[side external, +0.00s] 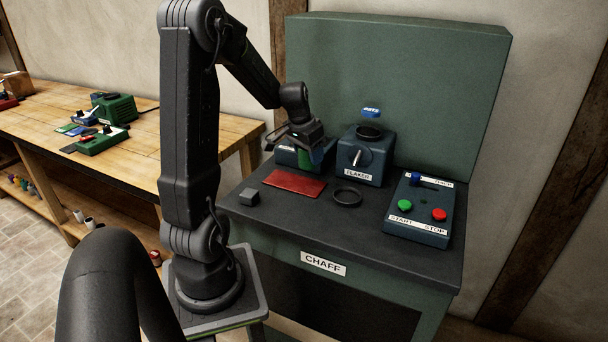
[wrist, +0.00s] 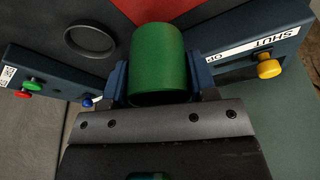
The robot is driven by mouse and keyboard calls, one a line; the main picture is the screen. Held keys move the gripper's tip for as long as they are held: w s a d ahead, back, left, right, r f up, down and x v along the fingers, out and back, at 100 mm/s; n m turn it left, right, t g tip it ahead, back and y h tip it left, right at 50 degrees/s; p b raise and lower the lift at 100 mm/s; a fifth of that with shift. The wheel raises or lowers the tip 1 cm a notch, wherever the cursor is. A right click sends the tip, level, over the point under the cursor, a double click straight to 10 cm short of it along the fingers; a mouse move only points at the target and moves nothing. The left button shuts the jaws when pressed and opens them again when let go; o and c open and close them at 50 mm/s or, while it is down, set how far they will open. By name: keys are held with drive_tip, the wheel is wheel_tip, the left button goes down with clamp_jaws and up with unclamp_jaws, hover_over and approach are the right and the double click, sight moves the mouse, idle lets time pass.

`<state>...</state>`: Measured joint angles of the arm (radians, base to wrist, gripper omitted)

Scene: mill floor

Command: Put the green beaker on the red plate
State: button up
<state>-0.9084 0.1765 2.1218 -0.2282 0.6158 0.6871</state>
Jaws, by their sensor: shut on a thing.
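The green beaker (side external: 305,159) is between the fingers of my gripper (side external: 305,144), which is shut on it. In the wrist view the beaker (wrist: 158,60) fills the space between both blue fingers. The red plate (side external: 294,184) lies flat on the dark bench top, in front of the beaker in the side view. Part of the plate (wrist: 135,10) shows beyond the beaker at the top of the wrist view. The beaker appears off the plate, near its back edge. Its height above the bench is hard to tell.
A blue box with a yellow knob (wrist: 269,69) stands close beside the gripper. The FLAKER box (side external: 362,157) is to its right. A black ring (side external: 347,197) and a grey block (side external: 249,197) lie near the plate. A button panel (side external: 420,210) stands at right.

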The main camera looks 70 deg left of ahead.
drive_tip(key=shift+f, duration=3.15)
drive_tip(key=o, duration=1)
drive_tip(key=shift+f, duration=0.15)
drive_tip(key=v, duration=1.2)
drive_tip(key=w+d+r+m, duration=0.15)
drive_tip(key=d+r, duration=0.25)
drive_tip(key=d, duration=0.7)
drive_tip(key=s+d+m+t, duration=0.1)
drive_tip(key=s+d, duration=0.1)
drive_tip(key=d, duration=0.4)
drive_tip(key=s+d+r+m, duration=0.1)
drive_tip(key=s+d, duration=0.2)
drive_tip(key=d, duration=0.3)
drive_tip(key=s+d+r+m+t+h, duration=0.1)
drive_tip(key=s+d, duration=0.1)
drive_tip(key=d, duration=0.5)
drive_tip(key=shift+s+r+t, duration=0.1)
drive_tip(key=shift+s+t, duration=0.2)
